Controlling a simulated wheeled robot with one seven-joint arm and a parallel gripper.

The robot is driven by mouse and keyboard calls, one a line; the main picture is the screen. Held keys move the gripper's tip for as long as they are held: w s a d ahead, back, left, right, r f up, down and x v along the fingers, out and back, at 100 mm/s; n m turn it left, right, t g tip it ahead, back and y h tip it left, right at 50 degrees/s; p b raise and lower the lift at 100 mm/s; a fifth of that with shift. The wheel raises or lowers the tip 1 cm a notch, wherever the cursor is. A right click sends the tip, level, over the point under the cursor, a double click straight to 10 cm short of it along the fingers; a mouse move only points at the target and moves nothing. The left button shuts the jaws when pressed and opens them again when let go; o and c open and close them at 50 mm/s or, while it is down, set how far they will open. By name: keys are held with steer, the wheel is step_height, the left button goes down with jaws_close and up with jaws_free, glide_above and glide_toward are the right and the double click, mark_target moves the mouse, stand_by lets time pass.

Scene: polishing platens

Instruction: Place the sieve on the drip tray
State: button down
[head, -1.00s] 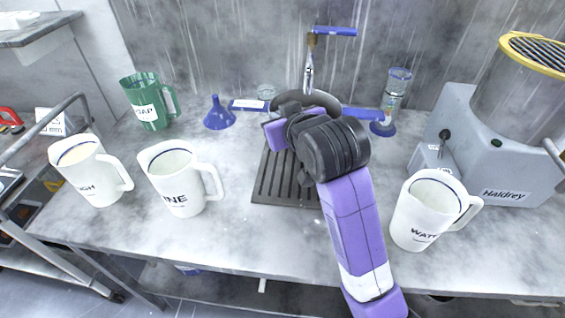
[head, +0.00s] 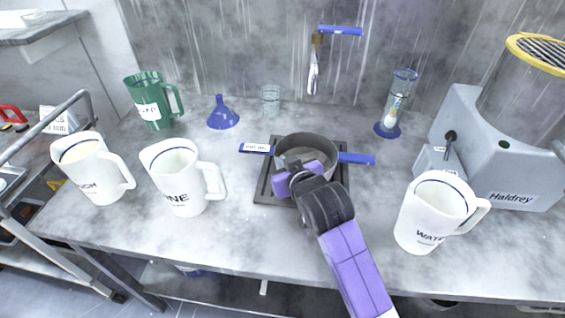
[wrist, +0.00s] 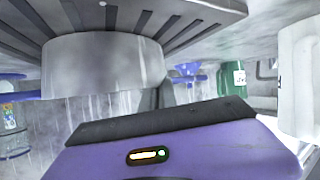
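The sieve (head: 322,146) is a round grey pan with blue handles on its left and right; the left handle carries a white label. It sits over the dark slatted drip tray (head: 263,188) in the head view. In the wrist view, which looks upside down, the sieve's grey wall (wrist: 100,68) meets the slatted tray (wrist: 190,14) and appears to rest on it, level. My purple gripper (head: 298,178) is at the sieve's near side, over the tray. Its fingertips are hidden in the head view, and the wrist view does not show whether they grip the rim.
White jugs (head: 175,178) (head: 92,170) stand left, another (head: 432,212) right. Behind are a green jug (head: 153,100), blue funnel (head: 222,115), clear beaker (head: 271,99) and blue-based cylinder (head: 396,105). A wall tap (head: 314,70) hangs behind the tray. A grey machine (head: 478,155) stands right.

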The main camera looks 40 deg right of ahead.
steer(key=c, duration=2)
jaws_free()
steer(key=shift+f, duration=0.1)
steer(key=o, duration=0.3)
steer(key=shift+s+r, duration=0.15)
steer(key=shift+r, duration=0.1)
steer(key=v, duration=1.1)
steer(key=shift+s+a+r, duration=0.1)
steer(key=shift+s, duration=0.2)
